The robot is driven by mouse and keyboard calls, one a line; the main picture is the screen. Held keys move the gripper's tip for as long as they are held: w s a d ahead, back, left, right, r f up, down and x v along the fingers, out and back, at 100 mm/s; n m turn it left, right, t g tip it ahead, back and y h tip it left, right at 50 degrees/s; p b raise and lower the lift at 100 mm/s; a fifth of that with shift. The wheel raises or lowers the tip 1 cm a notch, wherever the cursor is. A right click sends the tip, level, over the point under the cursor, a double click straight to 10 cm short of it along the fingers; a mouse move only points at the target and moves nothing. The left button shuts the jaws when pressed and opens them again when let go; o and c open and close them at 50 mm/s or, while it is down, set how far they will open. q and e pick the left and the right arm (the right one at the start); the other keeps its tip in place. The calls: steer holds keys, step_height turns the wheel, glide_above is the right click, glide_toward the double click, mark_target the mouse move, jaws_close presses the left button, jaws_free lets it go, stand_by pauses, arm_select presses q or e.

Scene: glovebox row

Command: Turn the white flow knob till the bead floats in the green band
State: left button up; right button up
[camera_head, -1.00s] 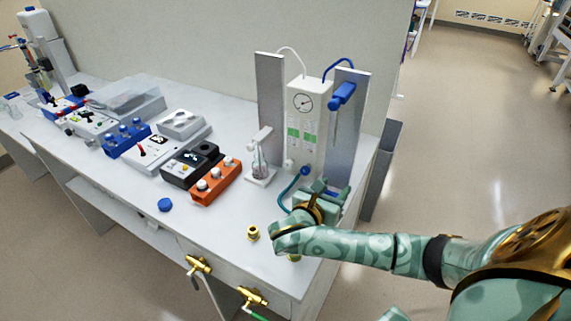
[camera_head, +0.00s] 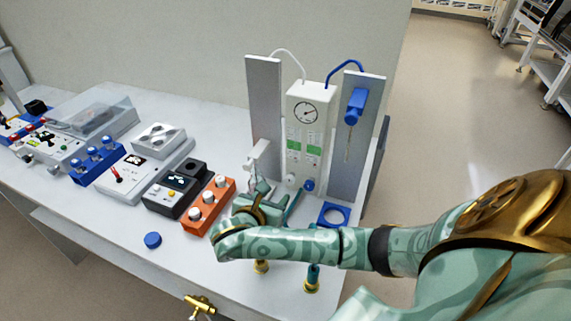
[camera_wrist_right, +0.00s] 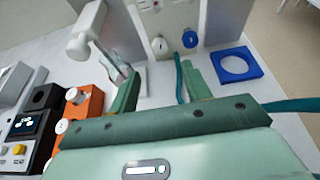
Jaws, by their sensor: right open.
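The white panel (camera_head: 307,108) stands between two grey plates, with a round gauge and two tubes that have green bands (camera_head: 313,150). The beads are too small to make out. The white flow knob (camera_head: 291,178) sits low on the panel, left of a blue knob (camera_head: 309,185). In the right wrist view, the white knob (camera_wrist_right: 158,45) lies beyond and between my fingertips, apart from them; the blue knob (camera_wrist_right: 189,39) is beside it. My right gripper (camera_wrist_right: 160,85) is open and empty in front of the panel; it also shows in the head view (camera_head: 277,201).
A glass vessel on a white stand (camera_head: 258,160) is close to the left finger. A teal hose (camera_wrist_right: 180,78) runs by the right finger. An orange box with white knobs (camera_head: 209,205) stands left; a blue square frame (camera_head: 334,215) lies right. Brass fittings (camera_head: 261,267) stand in front.

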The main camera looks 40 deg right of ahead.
mark_target(289, 180)
steer(key=b+x, duration=0.3)
steer(key=x, duration=0.8)
steer(key=shift+f, duration=0.2)
steer(key=shift+w+d+b, duration=0.2)
steer(key=shift+d+b, duration=0.1)
steer(key=shift+d, duration=0.1)
steer(key=shift+c, duration=0.3)
steer(key=c, duration=0.9)
